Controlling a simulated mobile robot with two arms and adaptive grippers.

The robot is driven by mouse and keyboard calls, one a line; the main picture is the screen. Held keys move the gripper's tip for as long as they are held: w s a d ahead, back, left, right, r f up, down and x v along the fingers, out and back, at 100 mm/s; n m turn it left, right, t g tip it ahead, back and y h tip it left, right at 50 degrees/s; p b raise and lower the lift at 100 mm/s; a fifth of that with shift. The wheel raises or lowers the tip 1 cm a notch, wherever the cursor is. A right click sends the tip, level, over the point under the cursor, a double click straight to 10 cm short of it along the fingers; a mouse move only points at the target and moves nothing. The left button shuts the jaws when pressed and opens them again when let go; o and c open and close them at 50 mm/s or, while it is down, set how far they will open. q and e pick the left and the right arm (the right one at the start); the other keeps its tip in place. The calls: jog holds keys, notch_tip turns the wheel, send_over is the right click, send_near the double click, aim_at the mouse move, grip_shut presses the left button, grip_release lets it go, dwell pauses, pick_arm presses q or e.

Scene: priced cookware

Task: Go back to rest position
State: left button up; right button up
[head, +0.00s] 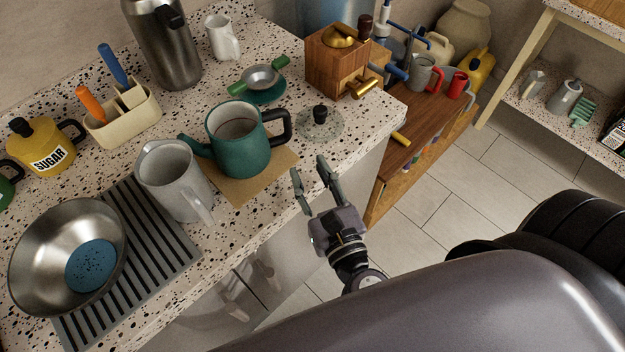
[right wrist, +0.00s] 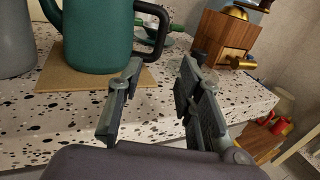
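My right gripper (head: 309,177) is at the front edge of the speckled counter (head: 262,214), in front of the green teapot. It is open and empty; the right wrist view shows its two fingers (right wrist: 158,88) apart with nothing between them. The green teapot (head: 236,150) stands upright on a brown mat (head: 262,178), its dark handle pointing right; it also shows in the right wrist view (right wrist: 97,38). The gripper is apart from the teapot. My left gripper is not in view.
A grey pitcher (head: 172,188) and a steel pan (head: 62,262) stand at left by a striped mat (head: 165,262). A glass lid (head: 322,128) and wooden grinder (head: 335,65) are at the right end. A lower wooden bench (head: 425,120) holds mugs. Tiled floor is clear at right.

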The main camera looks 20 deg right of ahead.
jog(key=shift+s, duration=0.3)
jog(key=shift+d, duration=0.1)
